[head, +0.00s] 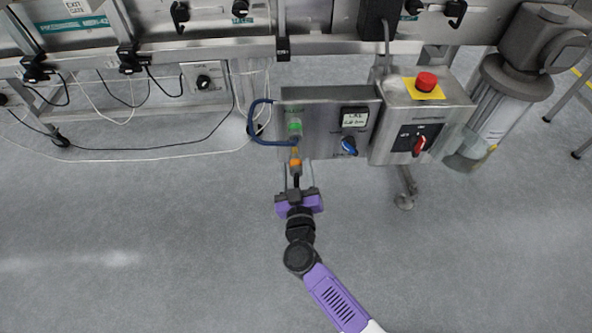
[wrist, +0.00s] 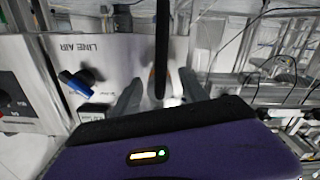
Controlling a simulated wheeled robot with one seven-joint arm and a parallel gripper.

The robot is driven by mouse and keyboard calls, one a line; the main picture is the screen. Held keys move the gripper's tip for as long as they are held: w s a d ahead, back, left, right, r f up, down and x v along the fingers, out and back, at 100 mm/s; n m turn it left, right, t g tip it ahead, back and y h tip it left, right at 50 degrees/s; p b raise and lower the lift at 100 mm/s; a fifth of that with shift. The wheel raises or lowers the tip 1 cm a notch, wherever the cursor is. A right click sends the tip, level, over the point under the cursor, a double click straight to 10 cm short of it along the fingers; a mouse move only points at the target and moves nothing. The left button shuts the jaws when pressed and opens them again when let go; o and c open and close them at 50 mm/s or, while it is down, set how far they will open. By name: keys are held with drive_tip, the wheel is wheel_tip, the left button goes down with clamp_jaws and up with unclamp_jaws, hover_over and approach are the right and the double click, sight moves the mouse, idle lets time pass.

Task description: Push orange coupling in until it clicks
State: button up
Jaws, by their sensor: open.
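The orange coupling (head: 295,163) is small and sits at the lower edge of the grey panel (head: 330,100) in the head view, below a green-lit fitting (head: 295,127). My gripper (head: 296,174) is just below it, pointing at the panel. In the wrist view the two grey fingers of my gripper (wrist: 162,92) stand apart, one on each side of a dark upright strip with an orange edge. I cannot tell whether that strip is the coupling. Whether the fingers touch the coupling, and how deep it sits, cannot be seen.
A blue hose (head: 252,122) loops at the panel's left side. A blue knob (head: 349,146) lies right of the coupling, and it shows in the wrist view (wrist: 76,82). A control box with a red button (head: 426,82) stands further right. The floor below is clear.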

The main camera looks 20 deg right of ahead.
drive_tip(key=shift+w+d, duration=0.1)
drive_tip(key=shift+w, duration=0.2)
clamp_jaws()
idle(1.3)
